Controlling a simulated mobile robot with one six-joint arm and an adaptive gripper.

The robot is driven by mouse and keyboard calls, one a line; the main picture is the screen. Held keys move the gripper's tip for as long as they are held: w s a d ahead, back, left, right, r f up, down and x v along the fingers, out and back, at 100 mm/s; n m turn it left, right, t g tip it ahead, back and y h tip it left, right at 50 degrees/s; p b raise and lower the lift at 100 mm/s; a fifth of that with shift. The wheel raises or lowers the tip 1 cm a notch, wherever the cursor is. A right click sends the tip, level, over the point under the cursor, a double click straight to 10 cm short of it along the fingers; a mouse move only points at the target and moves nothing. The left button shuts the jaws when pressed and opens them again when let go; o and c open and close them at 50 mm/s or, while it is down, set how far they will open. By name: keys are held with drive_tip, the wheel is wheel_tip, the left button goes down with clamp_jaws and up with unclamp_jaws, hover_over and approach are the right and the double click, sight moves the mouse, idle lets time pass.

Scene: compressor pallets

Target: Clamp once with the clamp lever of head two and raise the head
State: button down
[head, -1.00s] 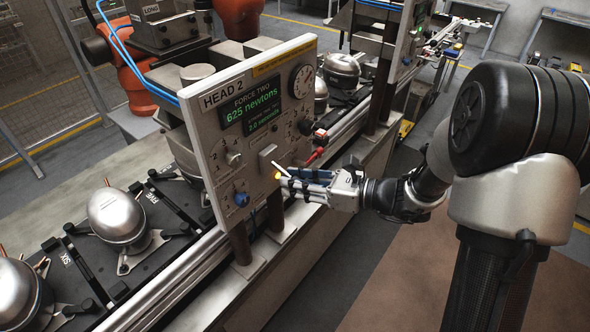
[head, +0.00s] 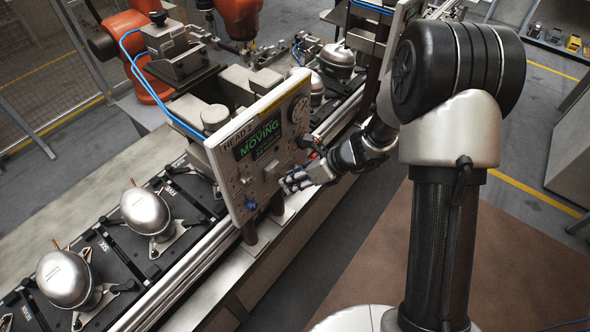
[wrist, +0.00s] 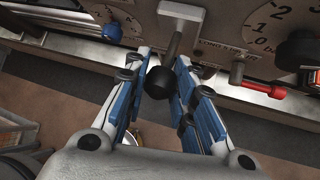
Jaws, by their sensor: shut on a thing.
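The head two panel (head: 232,178) stands upright over the pallet line in the head view, and its display (head: 258,138) reads "MOVING". My gripper (head: 290,182) is at the lower right of the panel face. In the wrist view, my gripper (wrist: 165,68) has its blue-padded fingers on both sides of a lever with a black ball knob (wrist: 159,83). The lever's shaft (wrist: 173,45) runs down from a pale block (wrist: 180,10) on the panel. My gripper is shut on this lever. In the head view, my gripper hides most of the lever.
In the wrist view, a red handle (wrist: 262,90) and a black knob (wrist: 298,50) are close on the right. A blue knob (wrist: 111,31) is on the left. Silver compressors (head: 146,211) sit on black pallets left of the panel. The floor (head: 340,262) in front is clear.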

drive_tip(key=shift+w+a+r+g+h+p, duration=0.15)
drive_tip(key=shift+r+g+h+p, duration=0.25)
drive_tip(key=shift+p, duration=1)
drive_tip(key=c, duration=1.3)
unclamp_jaws()
drive_tip(key=v, duration=1.2)
